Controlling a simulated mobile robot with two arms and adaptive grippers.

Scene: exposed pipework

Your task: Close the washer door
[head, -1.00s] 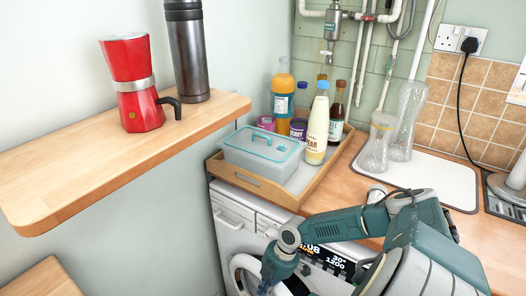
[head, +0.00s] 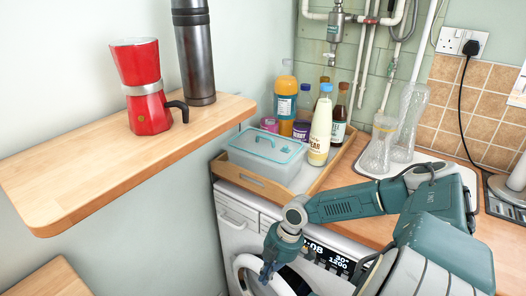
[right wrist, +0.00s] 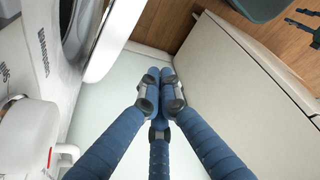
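The white washer (head: 233,222) stands under the wooden counter. Its door (head: 243,268) shows as a white ring at the lower edge of the head view. In the right wrist view the door (right wrist: 113,42) stands open, swung out from the washer front and its dark round opening (right wrist: 76,22). My right gripper (head: 268,274) points down in front of the ring in the head view; contact cannot be told there. In the right wrist view the blue fingers of my right gripper (right wrist: 161,82) are drawn together, with nothing between them, below and right of the door. My left gripper is out of view.
A wooden shelf (head: 75,180) with a red moka pot (head: 143,90) and a flask (head: 194,55) juts out at left. A tray (head: 262,190) of bottles and a tub stands on the counter. A pale panel (right wrist: 245,85) bounds the right wrist view's right side.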

